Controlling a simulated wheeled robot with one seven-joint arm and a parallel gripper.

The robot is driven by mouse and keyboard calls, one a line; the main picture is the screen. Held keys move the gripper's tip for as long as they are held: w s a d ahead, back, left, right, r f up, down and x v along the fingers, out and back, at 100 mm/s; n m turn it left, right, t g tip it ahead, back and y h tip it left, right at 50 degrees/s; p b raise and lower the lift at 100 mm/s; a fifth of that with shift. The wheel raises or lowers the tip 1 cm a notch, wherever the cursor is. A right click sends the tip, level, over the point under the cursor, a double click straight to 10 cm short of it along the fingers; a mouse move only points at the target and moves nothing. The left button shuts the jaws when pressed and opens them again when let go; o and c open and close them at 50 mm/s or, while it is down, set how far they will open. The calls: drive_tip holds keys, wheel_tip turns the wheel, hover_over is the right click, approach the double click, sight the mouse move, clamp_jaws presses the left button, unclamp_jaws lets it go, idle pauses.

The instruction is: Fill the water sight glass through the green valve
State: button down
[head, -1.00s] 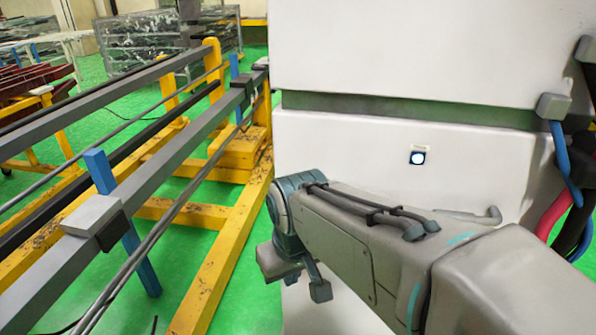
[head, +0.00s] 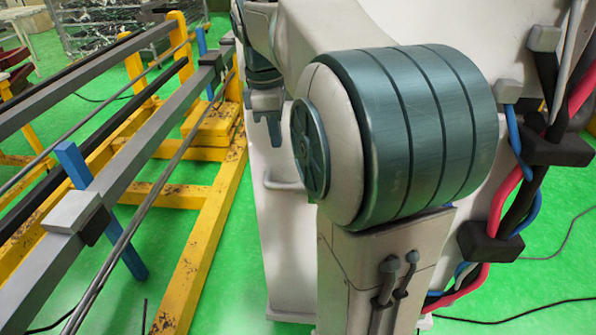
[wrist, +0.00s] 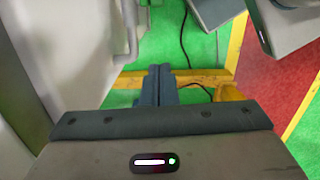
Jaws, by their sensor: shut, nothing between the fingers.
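My gripper (head: 274,135) shows small in the head view, left of my large arm joint and in front of the white cabinet. In the wrist view its two dark fingers (wrist: 158,72) are together with nothing between them. They point over the green floor and a yellow beam and touch nothing that I can see. I cannot see a water sight glass or a green valve in either view. My arm hides much of the cabinet front.
The white cabinet (head: 275,245) has a handle (head: 285,184). Blue, red and black cables (head: 520,185) hang at its right. A yellow frame (head: 212,240) with long grey bars (head: 150,140) runs along the left. Green floor (head: 150,205) shows between the beams.

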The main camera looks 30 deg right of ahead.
drive_tip(key=s+d+f+p, duration=0.1)
drive_tip(key=d+f, duration=0.3)
drive_tip(key=f, duration=0.6)
drive_tip(key=shift+s+f, duration=0.35)
drive_tip(key=shift+s, duration=0.35)
drive_tip(key=shift+d, duration=0.1)
